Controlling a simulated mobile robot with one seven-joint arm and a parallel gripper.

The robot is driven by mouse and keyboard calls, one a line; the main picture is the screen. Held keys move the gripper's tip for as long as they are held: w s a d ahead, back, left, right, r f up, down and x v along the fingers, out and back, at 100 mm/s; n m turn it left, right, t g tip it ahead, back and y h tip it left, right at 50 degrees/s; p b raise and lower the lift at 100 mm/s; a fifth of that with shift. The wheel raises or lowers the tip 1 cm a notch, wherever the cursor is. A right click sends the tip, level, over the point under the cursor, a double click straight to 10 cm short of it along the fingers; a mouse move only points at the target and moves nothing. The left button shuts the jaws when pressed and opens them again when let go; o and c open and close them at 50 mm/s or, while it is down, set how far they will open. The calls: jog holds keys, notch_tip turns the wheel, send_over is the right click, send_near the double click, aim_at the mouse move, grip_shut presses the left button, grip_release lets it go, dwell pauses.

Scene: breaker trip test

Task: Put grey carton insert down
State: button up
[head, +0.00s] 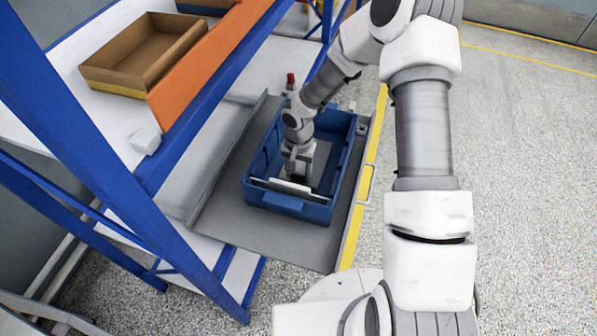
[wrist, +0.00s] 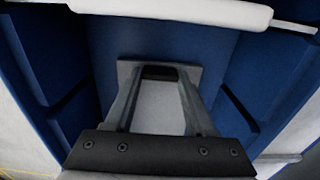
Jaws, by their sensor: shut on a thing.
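My gripper (head: 297,174) reaches down into a blue crate (head: 287,203), near its front wall. In the wrist view, my gripper's fingers (wrist: 160,74) point into the crate and close together at their tips. They are shut on the grey carton insert (wrist: 160,108), a flat grey piece that shows between and behind the fingers. The blue walls of the crate (wrist: 55,75) stand on both sides of it. In the head view, my wrist hides most of the insert. I cannot tell whether its lower edge touches the crate floor.
The crate sits on a grey shelf board (head: 228,215) with a yellow front edge (head: 362,190). A blue rack post (head: 135,195) stands at the left. A brown open box (head: 140,55) is on the upper shelf behind an orange panel (head: 215,60). The floor at the right is clear.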

jog(key=shift+f, duration=0.2)
jog(key=o, duration=1.3)
jog(key=shift+o, duration=0.2)
jog(key=shift+r, duration=0.1)
